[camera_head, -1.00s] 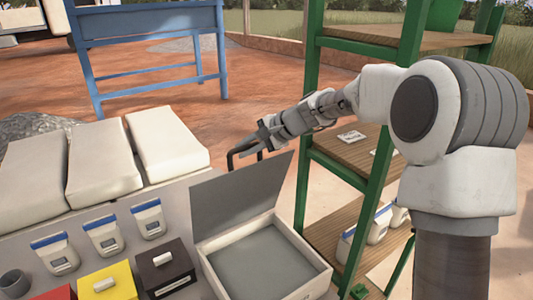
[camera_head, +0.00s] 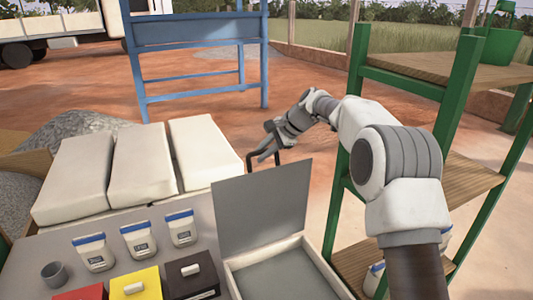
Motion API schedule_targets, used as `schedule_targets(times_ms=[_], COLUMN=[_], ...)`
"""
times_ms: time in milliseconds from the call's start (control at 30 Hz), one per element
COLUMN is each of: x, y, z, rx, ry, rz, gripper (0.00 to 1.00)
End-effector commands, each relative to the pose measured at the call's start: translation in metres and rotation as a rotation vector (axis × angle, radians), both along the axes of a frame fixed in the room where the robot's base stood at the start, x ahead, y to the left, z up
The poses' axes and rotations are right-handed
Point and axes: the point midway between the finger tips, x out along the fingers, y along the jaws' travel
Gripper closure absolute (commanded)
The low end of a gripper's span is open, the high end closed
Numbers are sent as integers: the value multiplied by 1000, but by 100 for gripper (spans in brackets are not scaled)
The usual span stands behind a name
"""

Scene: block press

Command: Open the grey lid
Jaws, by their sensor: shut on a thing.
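The grey lid (camera_head: 262,210) is a flat panel standing raised at the back edge of an open white-rimmed box (camera_head: 318,262). The box has a grey inner floor, and its front is cut off by the lower picture edge. A dark bent handle (camera_head: 281,155) shows just above the lid's top edge. My gripper (camera_head: 264,152) is behind and above the lid, shut on this handle. The fingers are small in the view, and the handle's join to the lid is hidden.
Black (camera_head: 193,277), yellow (camera_head: 136,283) and red blocks stand left of the box. Behind them are several white, blue-topped containers (camera_head: 138,240), a grey cup (camera_head: 54,275) and large pale sacks (camera_head: 140,163). A green shelf rack (camera_head: 450,100) stands close right of my arm.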

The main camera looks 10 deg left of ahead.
Motion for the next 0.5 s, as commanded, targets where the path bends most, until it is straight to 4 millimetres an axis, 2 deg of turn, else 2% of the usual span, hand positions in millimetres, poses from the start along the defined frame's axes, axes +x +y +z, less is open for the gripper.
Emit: schedule_targets(times_ms=[500], x=[6], y=[5], z=[-1], rx=[-14], ry=[19], rz=[1], gripper=[100])
